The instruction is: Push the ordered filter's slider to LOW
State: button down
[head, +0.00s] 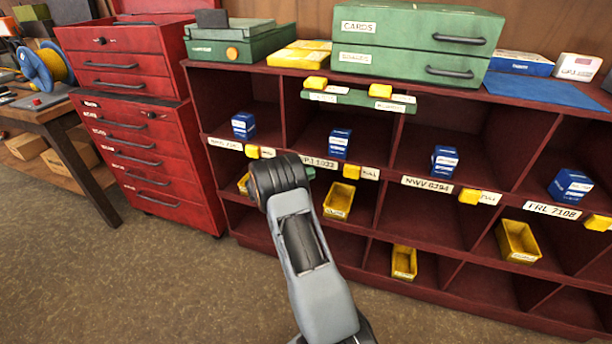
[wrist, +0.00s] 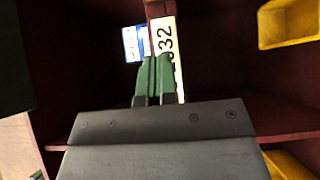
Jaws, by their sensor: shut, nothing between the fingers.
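A red shelf carries labelled bays with blue filter boxes, each label having a yellow slider at its right. The label ending in 1032 (head: 319,162) has its slider (head: 351,172) beside the word FULL. Other sliders are at the left bay (head: 252,152), at NWV 8294 (head: 469,197) and at FRL 7108 (head: 598,222). Which filter is ordered cannot be told. My gripper (wrist: 155,62) is shut and empty, its green fingers in front of the label ending in 32 (wrist: 167,45). In the head view my wrist hides most of it. No slider is visible in the wrist view.
Blue filter boxes (head: 340,143) stand in the bays. Yellow bins (head: 339,200) sit in the shelf's lower compartments, and one (wrist: 290,22) shows in the wrist view. A green strip (head: 355,98) with two yellow blocks hangs above. A red drawer cabinet (head: 150,150) stands left; the floor before the shelf is clear.

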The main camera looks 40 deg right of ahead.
aim_at(359, 174)
jog(key=x, duration=0.6)
jog(key=shift+s+d, duration=0.15)
jog(key=shift+s, duration=0.05)
jog(key=shift+s+d, duration=0.45)
jog(key=shift+s, duration=0.3)
jog(key=shift+s+d, duration=0.45)
jog(key=shift+s, duration=0.3)
jog(key=shift+s, duration=0.1)
jog(key=s+d+b, duration=0.2)
jog(key=s, duration=0.1)
jog(key=s+d, duration=0.1)
jog(key=s, duration=0.1)
jog(key=shift+s+d+f+b, duration=0.1)
jog(key=shift+d+f+b, duration=0.05)
jog(key=shift+b, duration=0.25)
jog(key=shift+s+d, duration=0.15)
jog(key=shift+s, duration=0.15)
